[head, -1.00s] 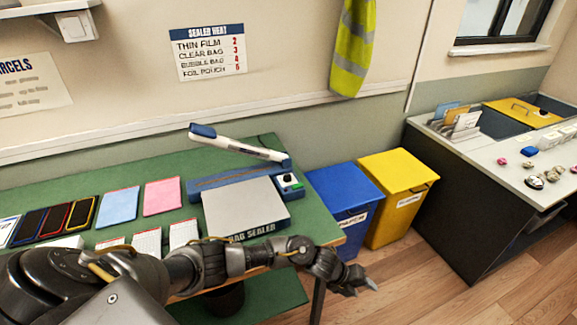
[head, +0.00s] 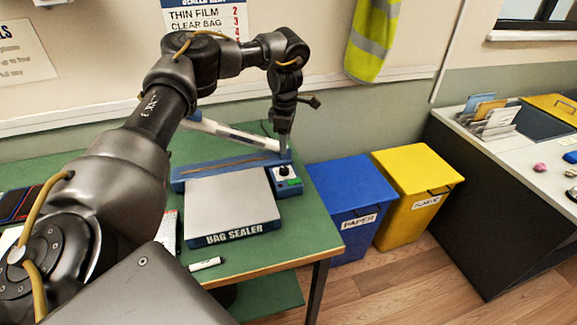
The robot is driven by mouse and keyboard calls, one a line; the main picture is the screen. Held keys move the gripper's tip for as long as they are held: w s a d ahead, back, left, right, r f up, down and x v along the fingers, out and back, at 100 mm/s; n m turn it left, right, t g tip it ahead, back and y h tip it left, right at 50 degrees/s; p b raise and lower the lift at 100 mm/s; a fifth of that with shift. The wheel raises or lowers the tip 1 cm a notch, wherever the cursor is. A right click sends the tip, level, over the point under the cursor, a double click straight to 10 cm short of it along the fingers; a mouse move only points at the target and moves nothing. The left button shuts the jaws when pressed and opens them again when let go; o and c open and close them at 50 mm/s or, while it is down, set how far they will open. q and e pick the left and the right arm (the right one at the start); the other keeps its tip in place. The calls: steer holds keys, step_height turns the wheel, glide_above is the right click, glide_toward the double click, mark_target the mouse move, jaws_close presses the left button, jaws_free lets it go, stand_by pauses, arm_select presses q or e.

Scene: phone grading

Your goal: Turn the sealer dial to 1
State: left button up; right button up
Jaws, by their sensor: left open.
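The bag sealer (head: 232,205) stands on the green table, with a grey plate, a blue body and its white-and-blue sealing arm (head: 235,135) raised at a slant. Its dial (head: 284,171) is a small dark knob with a light mark, on the panel at the sealer's right end. The dial's numbers are too small to read. My left gripper (head: 284,149) points down just above the dial, open; its fingertips are small and hard to make out, and I cannot tell whether they touch the dial. My right gripper is out of view.
A marker (head: 205,264) lies near the table's front edge. The blue paper bin (head: 350,205) and yellow bin (head: 415,195) stand right of the table. The heat chart (head: 205,20) on the wall is partly cut off and covered by my arm.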

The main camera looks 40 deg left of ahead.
arm_select(q)
glide_above(284, 168)
steer(key=f, duration=0.6)
steer(key=shift+s+f, duration=0.2)
steer(key=shift+f, duration=0.05)
step_height(284, 168, down, 4)
steer(key=shift+w+r+p, duration=0.15)
steer(key=shift+r+p, duration=0.1)
steer(key=shift+p, duration=0.4)
steer(key=shift+f, duration=0.5)
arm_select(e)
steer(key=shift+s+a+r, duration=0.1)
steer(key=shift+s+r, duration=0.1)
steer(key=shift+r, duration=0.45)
arm_select(q)
steer(key=c, duration=1)
steer(key=shift+o, duration=0.2)
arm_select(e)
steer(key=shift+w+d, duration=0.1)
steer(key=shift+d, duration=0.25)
